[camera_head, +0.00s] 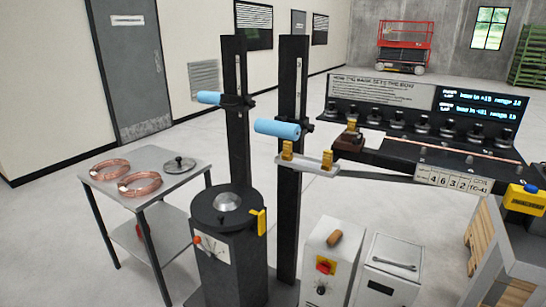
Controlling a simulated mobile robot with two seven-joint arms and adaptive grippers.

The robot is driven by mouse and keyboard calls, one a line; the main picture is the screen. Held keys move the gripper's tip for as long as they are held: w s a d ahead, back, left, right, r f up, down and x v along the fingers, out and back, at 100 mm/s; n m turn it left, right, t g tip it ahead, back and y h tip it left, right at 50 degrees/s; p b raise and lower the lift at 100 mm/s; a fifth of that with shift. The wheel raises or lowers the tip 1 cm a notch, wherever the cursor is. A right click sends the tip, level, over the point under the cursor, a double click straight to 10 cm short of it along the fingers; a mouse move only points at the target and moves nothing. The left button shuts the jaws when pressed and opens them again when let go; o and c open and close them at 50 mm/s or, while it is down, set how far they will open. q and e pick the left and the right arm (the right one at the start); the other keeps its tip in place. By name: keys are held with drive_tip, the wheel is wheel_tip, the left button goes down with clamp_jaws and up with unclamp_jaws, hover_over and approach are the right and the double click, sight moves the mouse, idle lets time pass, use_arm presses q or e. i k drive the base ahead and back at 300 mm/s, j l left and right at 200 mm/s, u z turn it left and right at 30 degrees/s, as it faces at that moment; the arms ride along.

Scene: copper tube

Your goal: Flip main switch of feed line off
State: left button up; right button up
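A pale control box (338,247) stands on the floor at the lower centre. Its front face carries a red-and-yellow switch (325,266), with a round black knob (321,290) below it. I cannot tell which position the switch is in, and no label naming it as the main switch is readable. Neither my left nor my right gripper shows in the head view.
A black drum (230,235) and two tall posts (292,150) stand left of the box. A grey cabinet (390,270) with a wrench stands close on its right. A table (150,165) with copper coils (140,184) is at left. A long bench (430,157) extends right.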

sight(324, 267)
drive_tip(key=i+j+z, duration=0.1)
drive_tip(key=j, duration=0.25)
drive_tip(key=i+j+z, duration=0.1)
drive_tip(key=i+j, duration=0.15)
drive_tip(key=i+j+z, duration=0.1)
drive_tip(key=j, duration=0.35)
drive_tip(key=i+j+z, duration=0.1)
drive_tip(key=j, duration=0.3)
drive_tip(key=i+j+z, duration=0.1)
drive_tip(key=i+j, duration=0.15)
drive_tip(key=j, duration=0.15)
drive_tip(key=i+j+z, duration=0.15)
drive_tip(key=j, duration=0.2)
drive_tip(key=k, duration=0.05)
